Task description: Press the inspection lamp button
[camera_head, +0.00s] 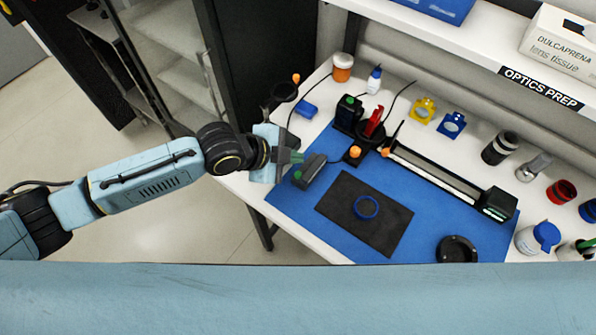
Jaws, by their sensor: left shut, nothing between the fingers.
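A small dark box (311,170) stands at the left part of the blue mat, with a small green spot (297,175) on its near end that looks like a button. I cannot tell for sure that it is the inspection lamp button. My left gripper (296,157) is shut and empty, with its tips at the upper left of this box. I cannot tell whether they touch it. A black lamp-like head (284,91) with an orange knob stands behind the gripper at the table's left edge. My right gripper is not in view.
The blue mat (290,205) holds a dark pad (342,190) with a blue ring (366,207), and a long black rail (440,173) with a red-topped instrument (374,122). Several jars stand at the right. A shelf (470,50) overhangs the back.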

